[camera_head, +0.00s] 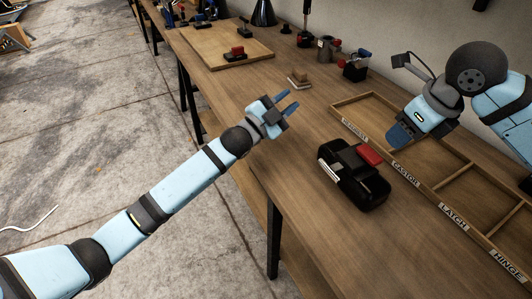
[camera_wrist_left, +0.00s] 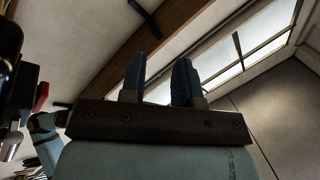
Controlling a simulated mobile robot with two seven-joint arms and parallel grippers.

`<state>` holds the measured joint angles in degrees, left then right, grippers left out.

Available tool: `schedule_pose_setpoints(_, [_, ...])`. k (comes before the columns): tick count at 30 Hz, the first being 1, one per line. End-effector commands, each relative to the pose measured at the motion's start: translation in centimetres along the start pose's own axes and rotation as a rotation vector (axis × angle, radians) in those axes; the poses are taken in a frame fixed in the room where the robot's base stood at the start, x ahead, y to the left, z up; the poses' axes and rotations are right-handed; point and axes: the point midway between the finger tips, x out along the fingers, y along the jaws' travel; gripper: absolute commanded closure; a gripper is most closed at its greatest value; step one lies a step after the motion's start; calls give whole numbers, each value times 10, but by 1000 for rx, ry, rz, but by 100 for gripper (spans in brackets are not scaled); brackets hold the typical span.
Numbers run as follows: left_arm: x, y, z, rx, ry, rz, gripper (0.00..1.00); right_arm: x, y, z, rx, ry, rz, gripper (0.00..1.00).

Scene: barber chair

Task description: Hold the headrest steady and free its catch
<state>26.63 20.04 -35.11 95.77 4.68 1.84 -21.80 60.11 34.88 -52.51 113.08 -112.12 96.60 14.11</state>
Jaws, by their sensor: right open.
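The headrest appears to be the chunky black block (camera_head: 352,188) with a red tab (camera_head: 369,154) on its far right corner and a pale strip along its left side. It lies on the bench in front of a divided tray.
The wooden tray (camera_head: 432,187) has labelled compartments, among them castor, latch and hinge. Further back on the wooden bench (camera_head: 250,85) are a board (camera_head: 222,52) with a red-and-black part, small blocks (camera_head: 299,80) and tools. The bench in front of the black block is clear.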

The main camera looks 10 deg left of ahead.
Motion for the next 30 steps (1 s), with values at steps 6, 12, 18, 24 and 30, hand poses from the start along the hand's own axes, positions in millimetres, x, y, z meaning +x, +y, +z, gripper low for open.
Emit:
schedule_pose_setpoints(6, [11, 52, -51, 239, 357, 157, 71, 0, 0, 0, 0, 0, 0, 57])
schedule_pose_setpoints(12, [-23, 84, -50, 406, 626, 283, 71, 0, 0, 0, 0, 0, 0, 57])
schedule_pose_setpoints(18, [-72, 85, -18, 512, 815, 379, 71, 0, 0, 0, 0, 0, 0, 57])
schedule_pose_setpoints(24, [-108, 73, 7, 551, 906, 426, 71, 0, 0, 0, 0, 0, 0, 57])
schedule_pose_setpoints(30, [-113, 74, 8, 557, 930, 435, 71, 0, 0, 0, 0, 0, 0, 57])
